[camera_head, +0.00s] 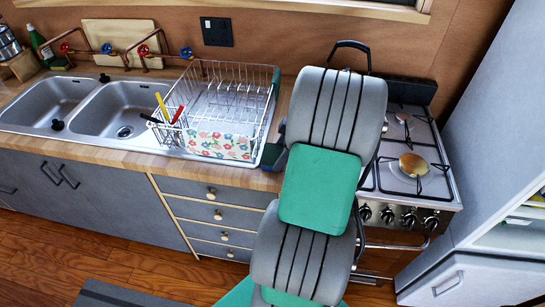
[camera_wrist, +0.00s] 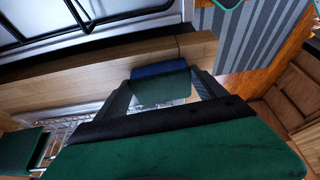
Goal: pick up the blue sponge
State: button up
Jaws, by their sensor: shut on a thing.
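The blue sponge (camera_wrist: 160,72) shows in the middle of the wrist view, with a dark blue upper part and a grey-green lower part. My gripper (camera_wrist: 163,92) is shut on it, one dark finger on each side. Wooden countertop (camera_wrist: 110,80) shows around it; I cannot tell whether the sponge touches the counter or hangs above it.
A wire dish rack (camera_head: 228,95) with a flowered cloth (camera_head: 217,145) stands left of my arm, beside a double sink (camera_head: 105,112). A gas stove (camera_head: 415,165) with a brass-coloured piece (camera_head: 413,164) is at the right. A grey fridge (camera_head: 498,130) stands farther right.

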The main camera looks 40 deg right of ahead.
jog(key=shift+r, duration=0.55)
jog(key=s+a+r, duration=0.3)
jog(key=r, duration=0.1)
jog(key=s+a+r+b, duration=0.1)
jog(key=s+a+r, duration=0.2)
jog(key=s+r, duration=0.1)
jog(key=s+a+r, duration=0.3)
jog(key=r, duration=0.1)
jog(key=shift+s+a, duration=0.15)
jog(key=shift+s, duration=0.1)
